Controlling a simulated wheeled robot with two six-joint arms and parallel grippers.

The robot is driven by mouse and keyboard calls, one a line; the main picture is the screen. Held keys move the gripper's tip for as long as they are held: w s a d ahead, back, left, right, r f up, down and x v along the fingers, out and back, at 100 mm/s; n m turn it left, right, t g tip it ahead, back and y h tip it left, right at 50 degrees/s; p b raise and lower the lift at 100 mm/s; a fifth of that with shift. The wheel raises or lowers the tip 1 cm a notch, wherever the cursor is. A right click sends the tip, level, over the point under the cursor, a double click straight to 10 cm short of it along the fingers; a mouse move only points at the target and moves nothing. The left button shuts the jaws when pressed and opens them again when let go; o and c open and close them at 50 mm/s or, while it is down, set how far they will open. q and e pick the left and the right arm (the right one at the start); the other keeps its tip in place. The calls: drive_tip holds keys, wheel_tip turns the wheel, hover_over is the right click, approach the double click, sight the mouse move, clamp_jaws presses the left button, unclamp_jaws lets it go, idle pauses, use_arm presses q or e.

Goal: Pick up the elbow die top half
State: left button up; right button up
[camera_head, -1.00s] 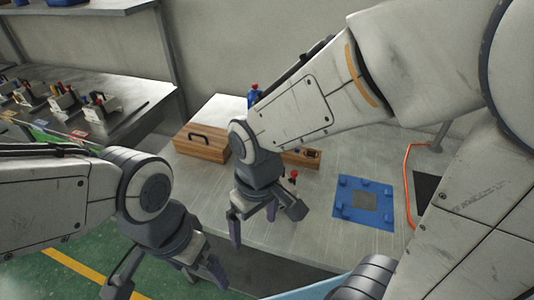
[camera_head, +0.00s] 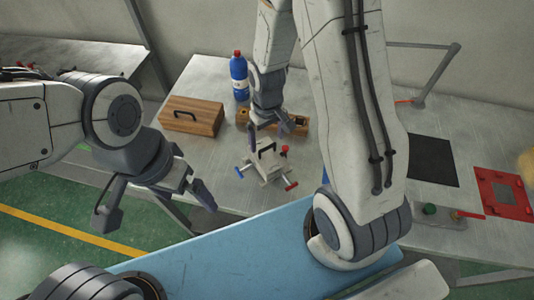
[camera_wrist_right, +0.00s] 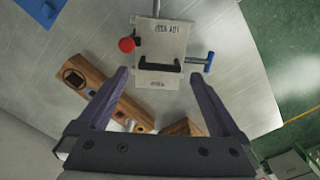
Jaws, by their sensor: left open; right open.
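A pale metal die with a black handle (camera_head: 267,165) stands on the table, with red and blue clamp knobs around it. I take it as the elbow die; its halves look closed together. In the right wrist view the die (camera_wrist_right: 164,38) lies beyond the fingertips, its handle across the gap between them. My right gripper (camera_head: 266,137) is open and empty, above and behind the die; its fingers also show in the right wrist view (camera_wrist_right: 160,76). My left gripper (camera_head: 156,203) is open and empty, left of the table's front edge, well apart from the die.
A closed wooden box (camera_head: 194,117) with a black handle stands left. A black mat (camera_head: 433,160) and a red frame (camera_head: 503,193) lie right. A light blue surface (camera_head: 220,245) lies in front.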

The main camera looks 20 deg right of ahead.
sight(267, 147)
drive_tip(key=shift+f+p, duration=0.7)
drive_tip(key=shift+f, duration=1.6)
drive_tip(key=shift+w, duration=0.1)
clamp_jaws()
